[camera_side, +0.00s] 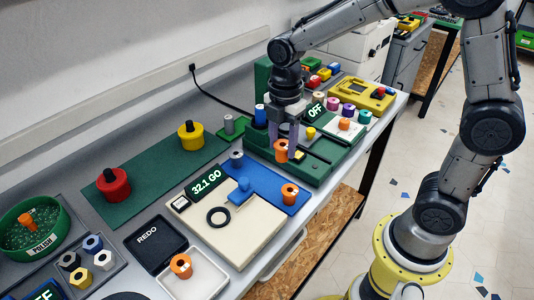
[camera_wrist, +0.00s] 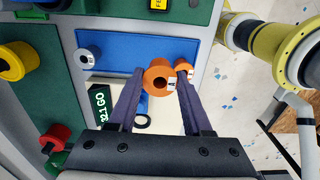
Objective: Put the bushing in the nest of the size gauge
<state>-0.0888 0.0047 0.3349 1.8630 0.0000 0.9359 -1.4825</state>
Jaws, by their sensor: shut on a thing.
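My gripper (camera_side: 282,145) points down and is shut on an orange bushing (camera_side: 281,156). In the wrist view the bushing (camera_wrist: 155,73) sits between the fingertips (camera_wrist: 160,78), its dark bore facing the camera. The size gauge (camera_side: 240,247) is a cream box with a display reading "32.1 GO" (camera_side: 207,183), a blue plate (camera_side: 262,180), a blue raised part and a black ring (camera_side: 218,217). The held bushing is beyond the ring, near the plate's far end. Which feature is the nest, I cannot tell clearly.
Another orange bushing (camera_side: 289,194) and a grey one (camera_side: 236,158) stand on the blue plate. A green machine with an "OFF" display (camera_side: 315,112) stands behind. A "REDO" tray (camera_side: 205,280) holds an orange piece. Red and yellow spools stand on a green mat (camera_side: 150,178).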

